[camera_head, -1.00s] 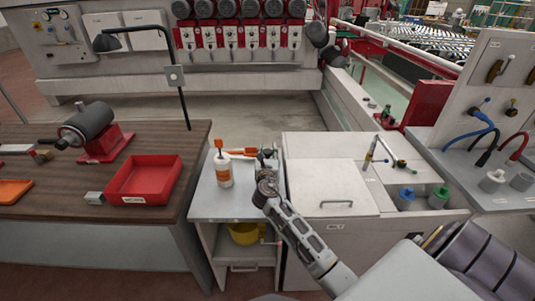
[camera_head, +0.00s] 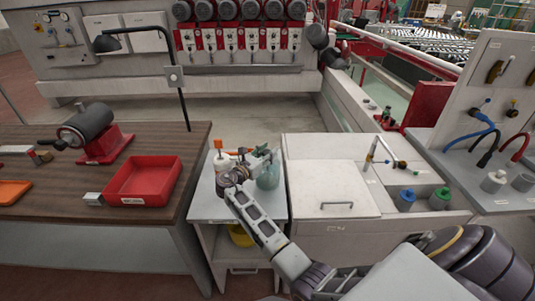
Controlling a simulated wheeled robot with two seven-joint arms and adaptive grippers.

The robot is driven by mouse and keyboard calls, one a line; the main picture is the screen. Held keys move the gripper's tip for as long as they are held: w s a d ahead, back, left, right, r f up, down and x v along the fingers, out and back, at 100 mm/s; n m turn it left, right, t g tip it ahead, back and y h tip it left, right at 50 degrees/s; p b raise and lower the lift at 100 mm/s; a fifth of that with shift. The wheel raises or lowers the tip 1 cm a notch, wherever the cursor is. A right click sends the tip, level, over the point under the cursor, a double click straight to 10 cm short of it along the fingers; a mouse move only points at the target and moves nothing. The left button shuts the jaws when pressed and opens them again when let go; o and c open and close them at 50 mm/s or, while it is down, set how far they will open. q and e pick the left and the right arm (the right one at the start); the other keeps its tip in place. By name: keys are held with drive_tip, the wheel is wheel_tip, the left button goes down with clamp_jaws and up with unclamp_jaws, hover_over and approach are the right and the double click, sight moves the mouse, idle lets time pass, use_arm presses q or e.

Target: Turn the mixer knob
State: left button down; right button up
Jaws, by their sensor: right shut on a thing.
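My right gripper (camera_head: 262,159) is over the small grey side table, beside the top of a greenish, see-through vessel (camera_head: 268,179), which I take to be the mixer. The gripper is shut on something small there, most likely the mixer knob. The jaws and wrist hide the knob, so its shape and angle do not show. The vessel stands upright on the table top. My left gripper is not in view.
A white bottle (camera_head: 224,161) stands close behind my right wrist, partly hidden. A red tray (camera_head: 145,181) lies on the brown bench to the left. A white sink cabinet (camera_head: 330,188) with a tap (camera_head: 370,152) adjoins the side table on the right.

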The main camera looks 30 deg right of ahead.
drive_tip(key=shift+m+g+h+b, duration=0.45)
drive_tip(key=shift+m+g, duration=0.95)
drive_tip(key=shift+g, duration=0.8)
drive_tip(key=shift+m+g, duration=0.3)
drive_tip(key=shift+g, duration=0.1)
drive_tip(key=o, duration=1)
drive_tip(key=a, duration=1.2)
drive_tip(key=shift+s, duration=0.25)
